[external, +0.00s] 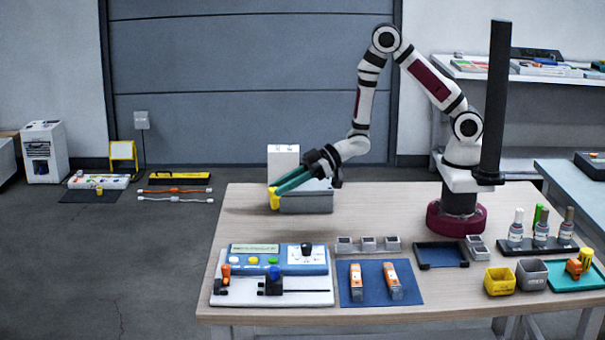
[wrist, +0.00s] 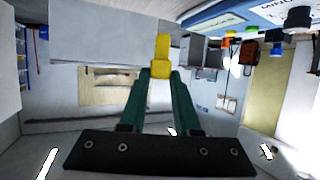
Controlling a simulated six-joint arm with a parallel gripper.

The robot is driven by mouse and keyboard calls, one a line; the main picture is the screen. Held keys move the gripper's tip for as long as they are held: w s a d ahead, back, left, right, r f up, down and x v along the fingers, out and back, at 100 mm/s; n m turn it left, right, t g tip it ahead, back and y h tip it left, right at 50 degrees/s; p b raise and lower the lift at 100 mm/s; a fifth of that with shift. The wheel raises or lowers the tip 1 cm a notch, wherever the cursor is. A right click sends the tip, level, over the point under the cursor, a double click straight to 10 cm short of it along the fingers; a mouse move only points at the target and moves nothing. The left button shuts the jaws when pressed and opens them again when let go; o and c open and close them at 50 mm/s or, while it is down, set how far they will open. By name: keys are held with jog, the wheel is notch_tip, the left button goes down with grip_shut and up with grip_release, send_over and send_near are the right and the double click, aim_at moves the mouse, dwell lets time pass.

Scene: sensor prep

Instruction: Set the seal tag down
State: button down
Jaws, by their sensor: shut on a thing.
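My gripper (external: 277,190) is at the table's left back part, its teal fingers pointing left and slightly down. It is shut on a small yellow piece, which I take to be the seal tag (external: 274,201). The tag hangs at the fingertips beside the left end of a grey box (external: 308,204). I cannot tell whether it touches the table or the box. In the wrist view the gripper (wrist: 160,74) has its fingertips closed on the yellow tag (wrist: 162,53), which sticks out beyond them.
A white box (external: 283,158) stands behind the gripper. At the front are a blue and white control panel (external: 290,258), a blue mat (external: 358,275) with two orange-topped items, a dark tray (external: 440,255), a yellow cup (external: 499,280) and several bottles. The table's left middle (external: 240,215) is clear.

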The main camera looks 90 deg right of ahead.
notch_tip(320, 180, down, 8)
jog(key=shift+r, duration=0.15)
jog(key=c, duration=0.6)
grip_release()
